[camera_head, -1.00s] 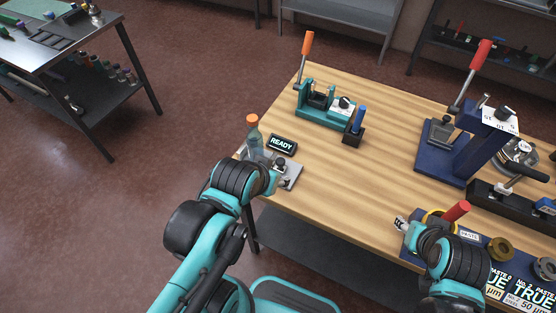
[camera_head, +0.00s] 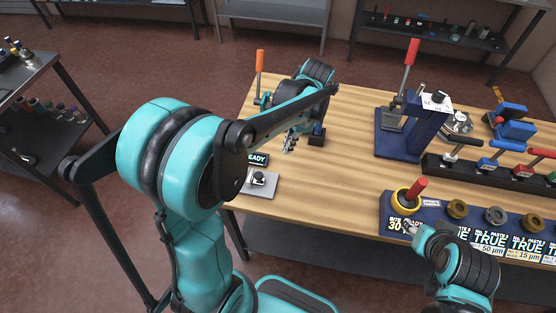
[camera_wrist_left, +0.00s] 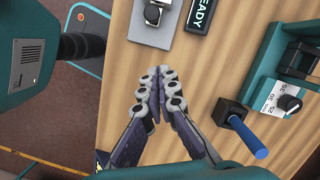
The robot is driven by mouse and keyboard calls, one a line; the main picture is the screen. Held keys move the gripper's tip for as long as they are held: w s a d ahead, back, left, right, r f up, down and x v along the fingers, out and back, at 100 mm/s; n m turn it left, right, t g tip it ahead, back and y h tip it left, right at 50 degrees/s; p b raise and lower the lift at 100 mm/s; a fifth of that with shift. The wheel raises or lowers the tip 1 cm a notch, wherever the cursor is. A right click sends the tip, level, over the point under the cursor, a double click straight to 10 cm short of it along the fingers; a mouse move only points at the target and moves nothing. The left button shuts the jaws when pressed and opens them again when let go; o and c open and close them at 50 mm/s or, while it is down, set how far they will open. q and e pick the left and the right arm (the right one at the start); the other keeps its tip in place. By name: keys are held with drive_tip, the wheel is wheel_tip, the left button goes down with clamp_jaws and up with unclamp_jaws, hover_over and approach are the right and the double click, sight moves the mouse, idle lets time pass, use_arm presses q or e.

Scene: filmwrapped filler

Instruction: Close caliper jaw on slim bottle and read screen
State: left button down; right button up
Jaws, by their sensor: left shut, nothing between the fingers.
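The caliper is a grey plate (camera_head: 265,186) with a small clamp on it, at the table's left edge; it also shows at the top of the left wrist view (camera_wrist_left: 150,32). Its dark screen (camera_head: 258,159) shows "READY", partly cut off, and appears in the left wrist view (camera_wrist_left: 204,12). The slim bottle is not visible; my left arm covers the area left of the screen. My left gripper (camera_head: 289,150) is shut and empty above the table, right of the screen; its fingertips meet in the wrist view (camera_wrist_left: 156,75). My right gripper (camera_head: 407,227) is by the blue rack, its fingers too small to judge.
A black block with a blue handle (camera_wrist_left: 247,137) stands close to my left gripper. A teal fixture (camera_wrist_left: 285,90) is beyond it. A blue press (camera_head: 412,130) stands further right. Mid-table is clear.

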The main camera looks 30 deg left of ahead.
sight(253, 172)
use_arm(q)
drive_tip(key=b+x, duration=0.2)
drive_tip(key=x, duration=0.7)
drive_tip(key=shift+f+b, duration=0.25)
drive_tip(key=shift+b, duration=0.05)
drive_tip(key=s+a, duration=0.2)
drive_tip(key=shift+a+f, duration=0.25)
drive_tip(key=shift+f, duration=0.15)
drive_tip(key=shift+s+a, duration=0.3)
drive_tip(key=shift+s, duration=0.1)
drive_tip(key=a, duration=0.2)
drive_tip(key=s+a, duration=0.1)
drive_tip(key=a, duration=0.1)
drive_tip(key=shift+a+b, duration=0.3)
drive_tip(key=shift+a, duration=0.05)
drive_tip(key=shift+d, duration=0.1)
